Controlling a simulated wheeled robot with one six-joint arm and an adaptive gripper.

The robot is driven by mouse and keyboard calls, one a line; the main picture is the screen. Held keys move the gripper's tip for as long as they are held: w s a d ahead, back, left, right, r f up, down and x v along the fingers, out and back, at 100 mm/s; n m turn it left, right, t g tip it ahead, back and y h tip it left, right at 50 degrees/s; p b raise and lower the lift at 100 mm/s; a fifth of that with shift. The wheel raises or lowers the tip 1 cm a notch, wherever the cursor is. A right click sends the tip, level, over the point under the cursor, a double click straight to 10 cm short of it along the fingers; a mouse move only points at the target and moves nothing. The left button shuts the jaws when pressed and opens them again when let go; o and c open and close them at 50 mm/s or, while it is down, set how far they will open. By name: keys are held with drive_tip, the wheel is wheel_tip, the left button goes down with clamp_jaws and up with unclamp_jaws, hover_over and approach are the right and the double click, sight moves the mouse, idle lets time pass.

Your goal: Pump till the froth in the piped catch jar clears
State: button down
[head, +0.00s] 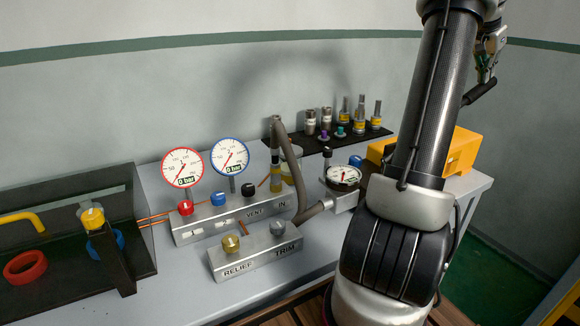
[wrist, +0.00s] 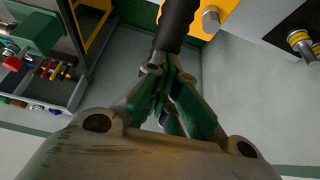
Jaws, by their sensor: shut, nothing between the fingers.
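A black grip (wrist: 178,22) on a metal rod lies just beyond the fingertips. It also shows in the head view (head: 480,92). I cannot tell whether the fingers touch it.
A red-rimmed gauge (head: 182,167) and a blue-rimmed gauge (head: 230,156) both read 0 bar. The RELIEF and TRIM block (head: 255,256) stands in front. A round gauge (head: 343,178) and a yellow body (head: 462,150) stand near my arm. A dark rack (head: 375,134) holds several fittings.

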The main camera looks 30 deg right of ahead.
drive_tip(key=shift+f, duration=0.15)
drive_tip(key=shift+a+f+x, duration=0.1)
drive_tip(key=shift+a+x, duration=0.1)
drive_tip(key=shift+x, duration=0.7)
drive_tip(key=shift+a+f+x, duration=0.1)
drive_tip(key=shift+a+x, duration=0.05)
drive_tip(key=shift+x, duration=0.7)
drive_tip(key=shift+a+f+x, duration=0.1)
drive_tip(key=shift+a+x, duration=0.1)
drive_tip(key=shift+x, duration=0.7)
drive_tip(key=f, duration=0.2)
drive_tip(key=d+f, duration=0.1)
drive_tip(key=f, duration=0.1)
drive_tip(key=shift+f, duration=0.25)
